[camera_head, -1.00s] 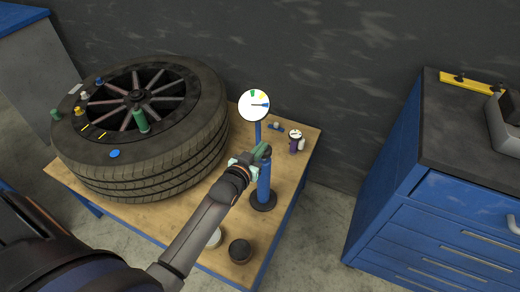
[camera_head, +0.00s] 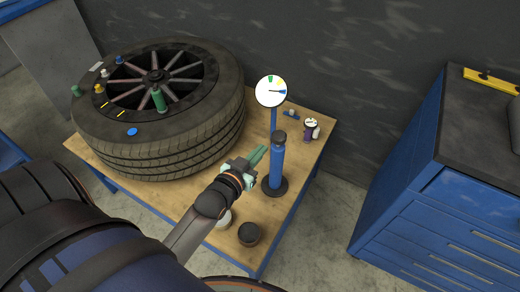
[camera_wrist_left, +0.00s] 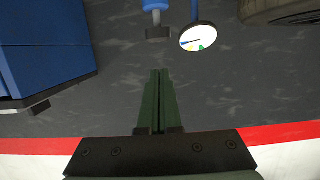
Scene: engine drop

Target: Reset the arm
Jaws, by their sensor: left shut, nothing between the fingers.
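My left gripper (camera_head: 257,158) is over the wooden table, just left of the blue pump cylinder (camera_head: 277,163). Its green fingers are together and hold nothing; they also show closed in the left wrist view (camera_wrist_left: 158,100). The pump stands upright on a dark round base, with a white dial gauge (camera_head: 271,91) on a blue post behind it. The gauge also appears at the top of the left wrist view (camera_wrist_left: 198,37). I cannot tell whether the fingertips touch the cylinder. My right gripper is not in view.
A large tyre on a spoked wheel (camera_head: 170,128) lies on the left of the table (camera_head: 302,152). A dark round cap (camera_head: 249,233) and a pale round item sit at the front. A small gauge (camera_head: 311,123) stands at the back right. A blue drawer cabinet (camera_head: 430,210) stands right, across a floor gap.

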